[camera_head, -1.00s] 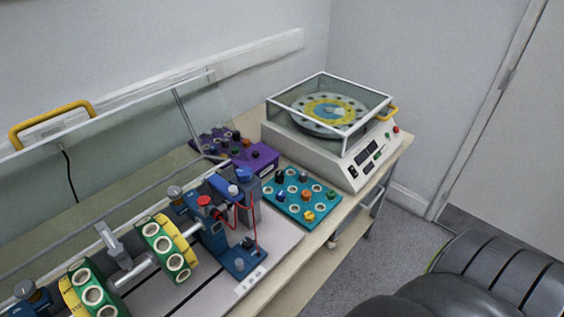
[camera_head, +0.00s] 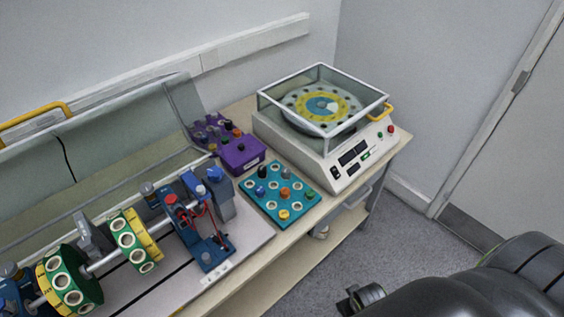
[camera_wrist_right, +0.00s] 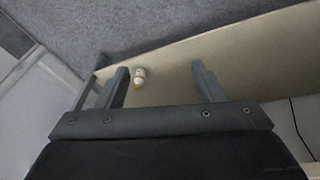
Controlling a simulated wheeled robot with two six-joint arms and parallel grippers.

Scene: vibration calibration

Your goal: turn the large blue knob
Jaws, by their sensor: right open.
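The knob is not in the wrist view. My left gripper is not in view.
A teal board (camera_head: 263,205) with several small knobs and a purple box (camera_head: 240,154) stand beside the rig. A white machine (camera_head: 335,170) with a clear-sided cover is at the bench's right end. A small white-and-yellow object (camera_wrist_right: 139,77) lies below my right gripper.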

